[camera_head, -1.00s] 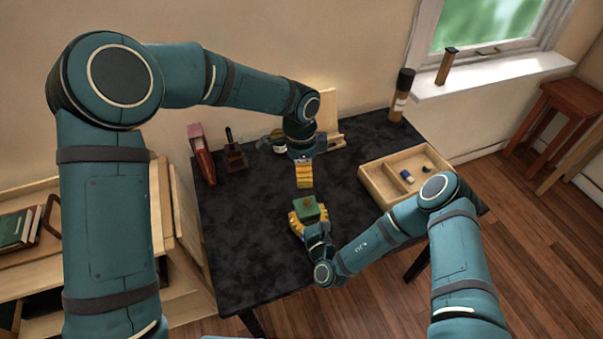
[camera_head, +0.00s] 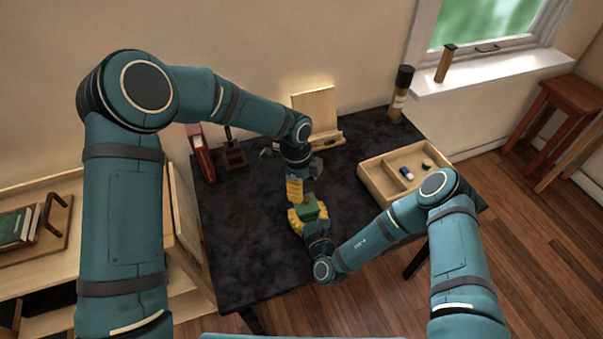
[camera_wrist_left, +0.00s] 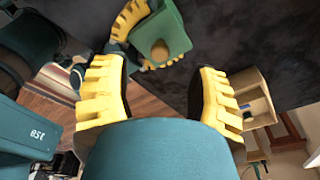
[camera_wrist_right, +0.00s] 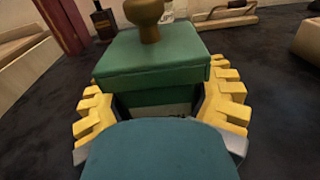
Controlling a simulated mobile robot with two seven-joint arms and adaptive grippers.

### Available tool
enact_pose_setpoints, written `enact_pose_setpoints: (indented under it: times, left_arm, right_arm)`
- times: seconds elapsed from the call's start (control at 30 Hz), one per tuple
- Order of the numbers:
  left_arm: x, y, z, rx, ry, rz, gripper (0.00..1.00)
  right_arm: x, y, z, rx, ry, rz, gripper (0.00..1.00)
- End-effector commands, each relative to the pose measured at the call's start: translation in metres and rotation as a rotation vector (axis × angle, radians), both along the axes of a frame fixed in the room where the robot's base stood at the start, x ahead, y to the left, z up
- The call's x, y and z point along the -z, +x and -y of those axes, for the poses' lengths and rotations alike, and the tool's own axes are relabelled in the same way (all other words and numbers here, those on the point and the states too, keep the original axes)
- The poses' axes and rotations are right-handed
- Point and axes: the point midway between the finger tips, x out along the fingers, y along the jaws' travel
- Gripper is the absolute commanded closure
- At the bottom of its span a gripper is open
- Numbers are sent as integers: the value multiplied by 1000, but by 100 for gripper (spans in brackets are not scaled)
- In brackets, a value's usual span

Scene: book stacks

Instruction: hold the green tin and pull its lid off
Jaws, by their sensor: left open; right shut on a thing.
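The green tin (camera_head: 309,211) is held above or at the dark table's front part by my right gripper (camera_head: 306,217). The tin's body (camera_wrist_right: 160,103) is between the yellow fingers of my right gripper (camera_wrist_right: 163,112) in the right wrist view. Its green lid (camera_wrist_right: 152,55) sits on top, with a round brown knob (camera_wrist_right: 146,12). My left gripper (camera_head: 295,199) is open and empty, just behind and above the tin. In the left wrist view, the lid's knob (camera_wrist_left: 160,50) lies beyond the open fingers of my left gripper (camera_wrist_left: 166,95), not between them.
A wooden tray (camera_head: 375,188) with small items stands at the table's right. A dark bottle (camera_head: 400,95), a wooden stand (camera_head: 315,112) and a red object (camera_head: 202,155) stand along the back. The left part of the dark table (camera_head: 235,235) is clear.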

Motion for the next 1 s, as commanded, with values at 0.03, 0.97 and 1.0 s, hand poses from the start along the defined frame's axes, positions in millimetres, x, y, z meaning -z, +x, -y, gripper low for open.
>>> enact_pose_setpoints:
  times: [0.03,0.97,1.0]
  left_arm:
    - [10,-1,2,1,1,-2,41]
    - [54,-3,8,0,0,2,100]
    - [54,-3,8,0,0,2,100]
  right_arm:
    - [0,0,0,0,0,-1,83]
    - [0,0,0,0,0,-1,83]
    - [0,0,0,0,0,-1,83]
